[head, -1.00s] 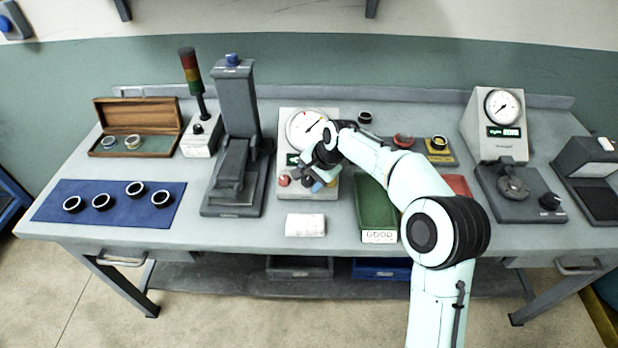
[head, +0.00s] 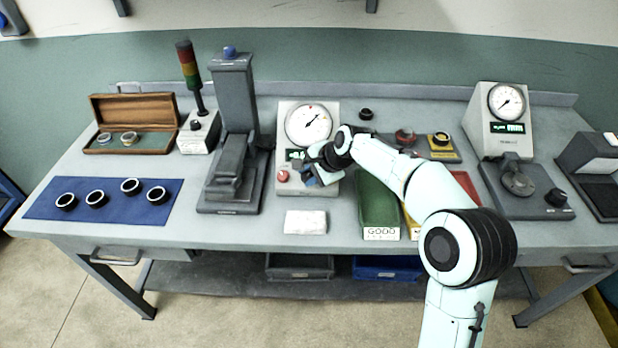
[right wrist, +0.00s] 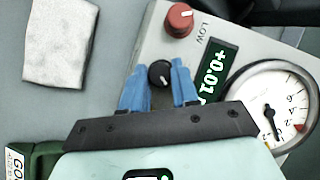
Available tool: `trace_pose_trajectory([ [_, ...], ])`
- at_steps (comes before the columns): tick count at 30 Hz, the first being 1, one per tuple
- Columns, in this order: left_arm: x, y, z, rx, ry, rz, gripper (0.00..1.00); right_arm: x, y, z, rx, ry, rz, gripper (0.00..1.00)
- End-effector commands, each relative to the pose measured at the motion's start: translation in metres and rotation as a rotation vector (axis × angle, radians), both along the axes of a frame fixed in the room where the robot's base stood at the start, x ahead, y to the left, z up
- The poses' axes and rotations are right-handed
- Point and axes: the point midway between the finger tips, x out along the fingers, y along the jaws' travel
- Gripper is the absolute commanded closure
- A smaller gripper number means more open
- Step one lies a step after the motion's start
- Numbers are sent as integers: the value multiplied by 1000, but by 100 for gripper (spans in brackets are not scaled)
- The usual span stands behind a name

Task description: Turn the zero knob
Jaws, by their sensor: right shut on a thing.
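The gauge unit (head: 290,110) with a round dial (head: 309,123) stands at the middle of the bench. In the right wrist view, a black knob (right wrist: 160,73) with a white line sits on its front panel, and the display (right wrist: 207,72) reads about +0.01. My right gripper (head: 311,181) has its blue fingers on either side of the black knob and is shut on it. A red knob (right wrist: 180,19) marked LOW is beside it; it also shows in the head view (head: 282,176). The gripper hides the black knob in the head view. My left gripper is not in view.
A green GOOD tray (head: 378,205) stands right of the gauge unit, partly behind my arm. A white cloth (head: 305,222) lies in front. A grey press (head: 233,130) stands left. A second dial unit (head: 500,125) stands at right.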

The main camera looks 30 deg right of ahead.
Motion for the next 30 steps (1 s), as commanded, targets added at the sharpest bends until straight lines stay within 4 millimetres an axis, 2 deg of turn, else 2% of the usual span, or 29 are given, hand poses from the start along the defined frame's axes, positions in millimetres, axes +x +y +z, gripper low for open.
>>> trace_pose_trajectory([
  [9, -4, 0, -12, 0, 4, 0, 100, -1, 0, 0, 73, -47, -113, 100],
  [25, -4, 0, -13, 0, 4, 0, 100, -1, 0, 0, 90, -57, -137, 100],
  [26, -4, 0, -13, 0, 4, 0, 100, -1, 0, 0, 90, -56, -136, 67],
  [27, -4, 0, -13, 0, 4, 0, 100, -1, 0, 0, 90, -56, -136, 54],
  [28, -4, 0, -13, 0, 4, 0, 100, -1, 0, 0, 90, -56, -136, 45],
  [30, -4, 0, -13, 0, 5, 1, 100, -1, 0, 0, 90, -56, -136, 45],
])
